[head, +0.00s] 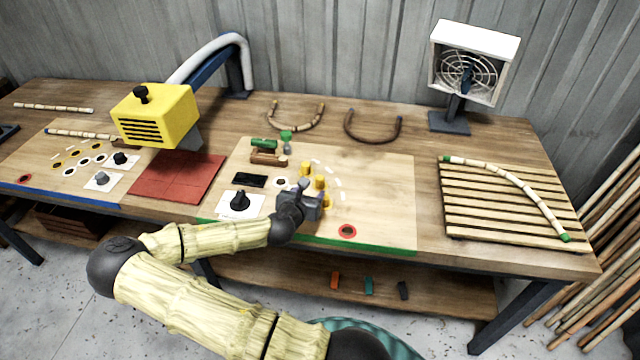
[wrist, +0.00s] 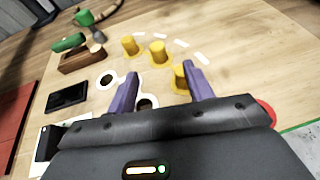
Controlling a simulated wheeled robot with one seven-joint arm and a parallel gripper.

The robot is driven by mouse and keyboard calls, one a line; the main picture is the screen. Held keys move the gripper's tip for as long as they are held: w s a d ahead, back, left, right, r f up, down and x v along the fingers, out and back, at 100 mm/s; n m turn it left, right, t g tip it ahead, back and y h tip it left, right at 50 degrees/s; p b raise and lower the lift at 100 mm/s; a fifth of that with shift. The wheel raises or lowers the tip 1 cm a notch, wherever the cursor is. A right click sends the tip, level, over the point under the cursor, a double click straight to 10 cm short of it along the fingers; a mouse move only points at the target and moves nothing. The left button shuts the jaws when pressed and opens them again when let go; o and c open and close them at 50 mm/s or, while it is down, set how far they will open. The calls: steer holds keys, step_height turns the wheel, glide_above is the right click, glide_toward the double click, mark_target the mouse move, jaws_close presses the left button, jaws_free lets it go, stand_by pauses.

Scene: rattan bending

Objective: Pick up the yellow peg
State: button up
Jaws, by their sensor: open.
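Several yellow pegs stand on the light wooden board. In the wrist view one peg (wrist: 130,45) is at the far left of the group, a second peg (wrist: 158,52) is to its right, and a third peg (wrist: 181,78) is nearest, partly hidden by my right finger. My gripper (wrist: 158,82) is open, its two purple fingers apart and pointing toward the board. The third peg shows just left of the right finger; I cannot tell whether they touch. In the head view my gripper (head: 302,190) is close in front of the pegs (head: 319,182) and hides part of them.
A black knob on a white plate (head: 240,203) and a dark flat block (head: 250,180) lie left of my gripper. A red ring (head: 347,231) marks the board's front. The board's right side (head: 385,190) is clear.

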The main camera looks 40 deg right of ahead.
mark_target(319, 180)
steer(key=x, duration=0.4)
steer(key=shift+w+d+f+p, duration=0.15)
steer(key=shift+w+d+p, duration=0.05)
steer(key=shift+d+p, duration=0.15)
steer(key=shift+w+a+p+x, duration=0.15)
steer(key=shift+p+x, duration=0.25)
steer(key=shift+x, duration=0.95)
steer(key=shift+w+a+p+x, duration=0.1)
steer(key=shift+p+x, duration=0.25)
steer(key=shift+x, duration=0.95)
steer(key=shift+f, duration=0.15)
steer(key=c, duration=1.1)
steer(key=shift+o, duration=0.2)
